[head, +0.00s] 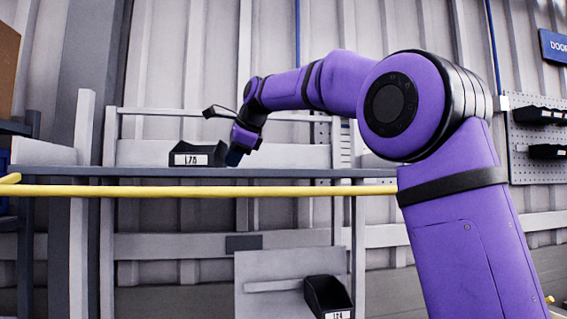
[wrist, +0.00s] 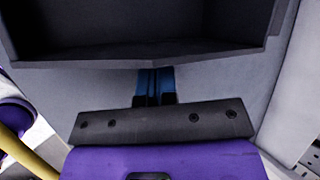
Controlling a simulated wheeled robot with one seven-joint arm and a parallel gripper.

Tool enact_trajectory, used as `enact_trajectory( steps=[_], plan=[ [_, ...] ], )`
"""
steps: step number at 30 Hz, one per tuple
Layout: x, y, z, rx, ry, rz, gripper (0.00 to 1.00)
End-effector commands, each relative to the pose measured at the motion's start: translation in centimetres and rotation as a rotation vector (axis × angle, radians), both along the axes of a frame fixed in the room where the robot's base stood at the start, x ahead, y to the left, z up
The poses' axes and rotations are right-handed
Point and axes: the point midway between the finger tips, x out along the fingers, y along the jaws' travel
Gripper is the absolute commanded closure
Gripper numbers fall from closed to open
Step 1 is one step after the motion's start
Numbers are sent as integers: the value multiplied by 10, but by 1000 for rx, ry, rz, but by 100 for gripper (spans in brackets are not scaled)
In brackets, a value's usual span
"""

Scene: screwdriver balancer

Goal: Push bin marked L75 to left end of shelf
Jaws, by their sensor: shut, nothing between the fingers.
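The black bin marked L75 (head: 180,148) sits upright on the long grey shelf (head: 300,172), left of the shelf's middle, with its white label facing front. My gripper (head: 235,158) is at the bin's right side, low over the shelf, with its fingers pointing down. In the wrist view the bin (wrist: 140,55) fills the top, and my blue fingertips (wrist: 155,84) are together and empty at its lower edge. I cannot tell whether they touch the bin.
A yellow rail (head: 250,191) runs along the front just below the shelf. A pale upright post (head: 84,130) stands left of the bin. The shelf between bin and post looks clear. Another black bin (head: 326,292) hangs on a lower panel.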

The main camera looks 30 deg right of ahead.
Motion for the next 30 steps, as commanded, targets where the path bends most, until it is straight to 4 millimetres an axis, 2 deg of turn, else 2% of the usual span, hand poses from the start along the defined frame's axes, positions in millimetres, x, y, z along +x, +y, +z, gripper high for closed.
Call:
enact_trajectory(
  steps=[30],
  plan=[
    [14, 51, 0, 0, 0, 1, 100]
  ],
)
